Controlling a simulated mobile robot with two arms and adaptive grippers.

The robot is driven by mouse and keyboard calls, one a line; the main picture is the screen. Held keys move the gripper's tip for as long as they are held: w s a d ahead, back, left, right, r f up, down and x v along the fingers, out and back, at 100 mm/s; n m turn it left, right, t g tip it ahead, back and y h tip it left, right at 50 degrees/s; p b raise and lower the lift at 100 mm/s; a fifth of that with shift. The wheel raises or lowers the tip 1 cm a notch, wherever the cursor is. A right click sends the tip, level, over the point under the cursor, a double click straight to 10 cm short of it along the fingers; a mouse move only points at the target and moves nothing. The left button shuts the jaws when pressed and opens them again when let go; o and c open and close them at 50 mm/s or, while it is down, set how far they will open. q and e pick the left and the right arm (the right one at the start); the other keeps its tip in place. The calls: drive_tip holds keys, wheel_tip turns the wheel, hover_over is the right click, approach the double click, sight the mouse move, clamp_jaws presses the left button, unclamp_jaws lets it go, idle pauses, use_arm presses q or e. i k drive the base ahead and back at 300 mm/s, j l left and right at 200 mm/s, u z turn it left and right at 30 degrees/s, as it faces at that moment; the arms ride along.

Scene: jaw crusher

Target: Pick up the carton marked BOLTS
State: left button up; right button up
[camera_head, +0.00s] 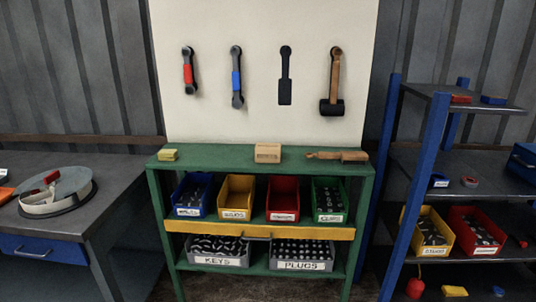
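A small tan carton (267,153) stands on the green bench top (220,157), near the middle of its width. It has a pale front label with print too small to read, so I cannot confirm the word BOLTS. It looks upright, with clear space on both sides. Neither of my grippers is in view.
A yellow block (168,155) and a wooden-handled brush (337,156) lie on the same top. Bins fill the shelves below, including grey ones marked KEYS (217,261) and PLUGS (301,266). Tools hang behind. A blue rack (433,150) stands right, a dark workbench (110,170) left.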

sight(264, 152)
drive_tip(key=i+l, duration=0.15)
drive_tip(key=i, duration=0.3)
drive_tip(key=i+l, duration=0.15)
drive_tip(key=i, duration=0.3)
